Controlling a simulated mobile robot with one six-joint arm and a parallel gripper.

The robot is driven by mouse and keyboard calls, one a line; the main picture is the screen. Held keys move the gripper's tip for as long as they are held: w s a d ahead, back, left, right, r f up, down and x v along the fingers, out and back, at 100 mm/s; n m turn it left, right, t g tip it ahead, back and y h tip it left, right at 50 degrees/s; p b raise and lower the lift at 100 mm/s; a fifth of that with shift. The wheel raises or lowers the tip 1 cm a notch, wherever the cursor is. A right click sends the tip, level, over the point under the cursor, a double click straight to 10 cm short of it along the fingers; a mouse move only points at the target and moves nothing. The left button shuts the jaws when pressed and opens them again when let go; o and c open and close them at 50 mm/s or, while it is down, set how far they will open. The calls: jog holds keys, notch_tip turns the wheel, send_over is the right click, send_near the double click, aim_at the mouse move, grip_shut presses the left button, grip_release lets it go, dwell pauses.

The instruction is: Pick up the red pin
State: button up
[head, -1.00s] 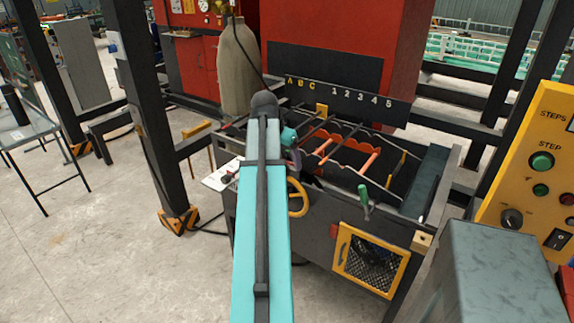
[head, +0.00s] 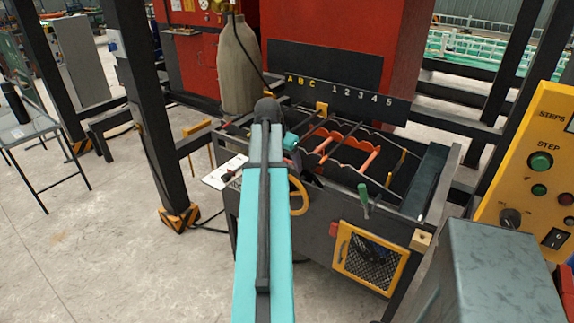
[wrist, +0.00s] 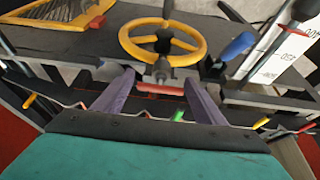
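A red pin (wrist: 160,88) shows in the wrist view as a short red bar lying crosswise, with a grey metal piece above it. My gripper (wrist: 160,78) has two purple fingers, spread apart, with the pin between them in the picture. Gaps show between the pin's ends and the fingers; I cannot tell how far off the pin is in depth. In the head view my arm hides most of the gripper, and I cannot make out the pin there.
A yellow handwheel (wrist: 162,42) is just beyond the pin; it also shows in the head view (head: 298,196). A blue-handled lever (wrist: 238,45) and a white scale plate (wrist: 290,55) are at the right. Orange wavy racks (head: 340,145) lie inside the machine frame.

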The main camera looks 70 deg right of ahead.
jog(key=c, duration=0.9)
jog(key=shift+r, duration=0.1)
jog(key=shift+r+b, duration=0.9)
jog(key=shift+r, duration=4)
